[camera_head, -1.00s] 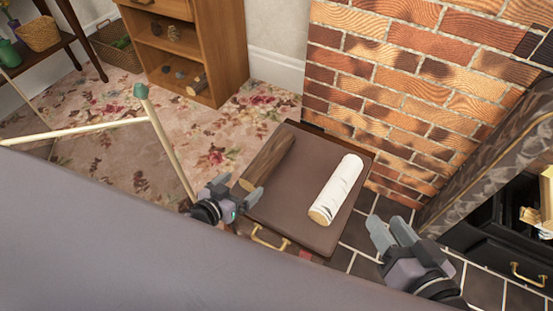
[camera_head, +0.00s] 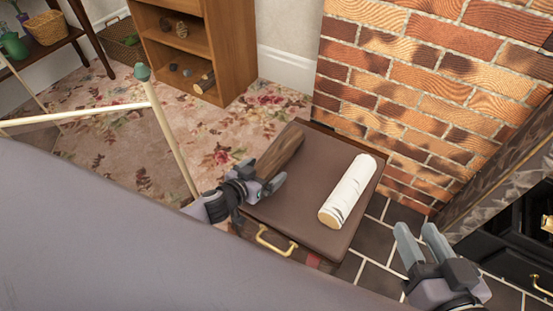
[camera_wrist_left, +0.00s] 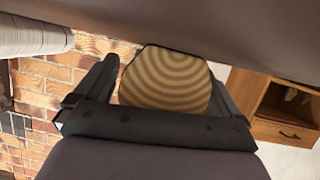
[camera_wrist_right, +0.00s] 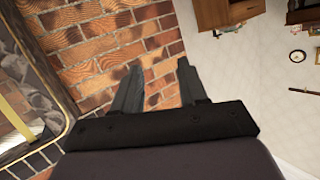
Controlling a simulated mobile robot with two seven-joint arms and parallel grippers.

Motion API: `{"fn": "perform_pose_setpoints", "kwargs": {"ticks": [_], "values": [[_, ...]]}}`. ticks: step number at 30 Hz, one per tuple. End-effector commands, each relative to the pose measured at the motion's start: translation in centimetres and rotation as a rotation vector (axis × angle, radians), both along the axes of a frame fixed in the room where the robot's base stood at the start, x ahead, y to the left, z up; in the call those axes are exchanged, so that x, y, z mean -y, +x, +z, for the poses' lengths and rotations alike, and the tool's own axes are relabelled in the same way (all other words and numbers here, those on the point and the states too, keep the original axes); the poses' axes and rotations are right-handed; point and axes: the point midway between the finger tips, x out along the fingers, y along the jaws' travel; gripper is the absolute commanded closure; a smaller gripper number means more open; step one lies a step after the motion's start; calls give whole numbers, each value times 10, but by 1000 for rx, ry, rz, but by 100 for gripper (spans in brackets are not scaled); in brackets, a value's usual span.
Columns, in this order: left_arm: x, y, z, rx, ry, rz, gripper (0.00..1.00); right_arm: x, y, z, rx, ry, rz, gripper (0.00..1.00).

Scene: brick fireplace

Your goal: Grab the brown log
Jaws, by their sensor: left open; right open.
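The brown log (camera_head: 284,153) lies on the brown-topped chest (camera_head: 310,205), with its near end at my left gripper. My left gripper (camera_head: 268,187) is open at that end. In the left wrist view the log's ringed end (camera_wrist_left: 165,80) sits between the open fingers; I cannot tell if they touch it. A white birch log (camera_head: 347,190) lies to the right on the same chest, and part of it shows in the left wrist view (camera_wrist_left: 30,36). My right gripper (camera_head: 418,240) is open and empty, right of the chest over the dark tiles.
A brick wall (camera_head: 420,75) stands behind the chest. A wooden shelf (camera_head: 205,50) stands at the back left. A pole with a green tip (camera_head: 160,115) rises left of my left gripper. A dark fireplace opening (camera_head: 515,235) is at the right.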

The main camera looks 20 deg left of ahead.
Motion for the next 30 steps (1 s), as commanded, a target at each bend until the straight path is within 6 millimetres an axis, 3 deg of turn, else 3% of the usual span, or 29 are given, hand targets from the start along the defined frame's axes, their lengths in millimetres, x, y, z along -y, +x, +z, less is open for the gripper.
{"fn": "perform_pose_setpoints", "kwargs": {"ticks": [6, 8, 13, 23, 30], "values": [[0, 0, 0, -1, -1, 0, 3, 0, 0, 1, 2, 0, -1, 57], [0, 0, 0, -1, -1, 0, 19, 0, 0, 1, 2, 0, -1, 57], [0, 0, 0, -1, -1, 0, 74, 0, 0, 1, 1, 0, 0, 57], [1, 1, 4, 3, -1, -1, 75, 0, 0, 3, -2, 3, 1, 57], [0, 1, 25, 5, -2, -1, 75, -7, 1, 6, -55, 44, 15, 57]]}}
